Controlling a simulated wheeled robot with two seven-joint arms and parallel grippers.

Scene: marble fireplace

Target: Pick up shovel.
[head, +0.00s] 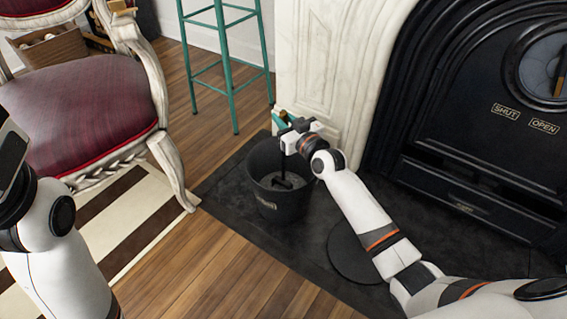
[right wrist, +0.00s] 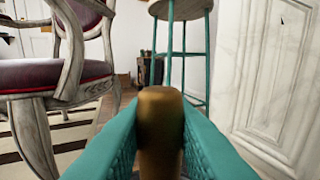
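The shovel stands upright in a black bucket (head: 275,208) on the dark hearth. In the head view its thin dark shaft (head: 283,168) runs down from my right gripper (head: 283,120) into the bucket, with its lower end among grey ash-like contents. In the right wrist view the brass-brown top of the shovel handle (right wrist: 160,115) sits between the teal fingers of my right gripper (right wrist: 160,145), which are closed on it from both sides. My left arm shows at the left edge of the head view, but its fingers are out of the picture.
A red-seated chair (head: 85,110) stands left, on a striped rug (head: 120,215). A teal stool (head: 228,70) stands behind the bucket. The white marble surround (head: 325,60) and black fireplace door (head: 475,110) are close on the right. A round dark disc (head: 355,258) lies on the hearth.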

